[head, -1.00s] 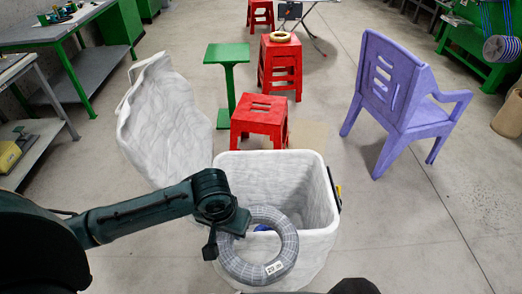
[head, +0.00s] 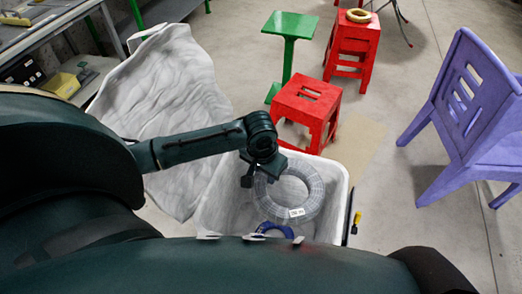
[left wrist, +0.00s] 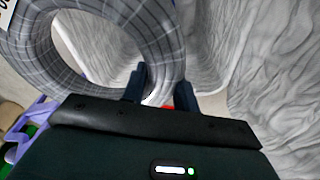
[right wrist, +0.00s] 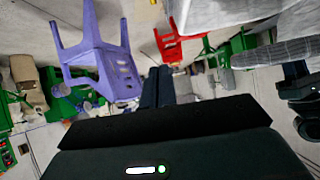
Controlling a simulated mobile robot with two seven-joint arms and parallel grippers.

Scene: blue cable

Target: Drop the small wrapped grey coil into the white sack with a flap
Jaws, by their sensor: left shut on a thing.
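The grey wrapped coil (head: 316,190), a ring with a white label, hangs from my left gripper (head: 262,170) over the mouth of the white sack (head: 345,185). In the left wrist view, the coil (left wrist: 165,45) fills the upper left, with my left fingers (left wrist: 160,92) at its lower edge. The sack's flap (head: 165,100) stands open to the left. I cannot tell how far the coil is below the rim. In the right wrist view, my right gripper (right wrist: 158,86) has its fingers together, with nothing visible between them.
A blue ring-shaped item (head: 275,231) shows inside the sack. A red stool (head: 305,105) stands just behind it, with a green stand (head: 289,60) and stacked red stools (head: 354,45) beyond. A purple chair (head: 465,110) is at right.

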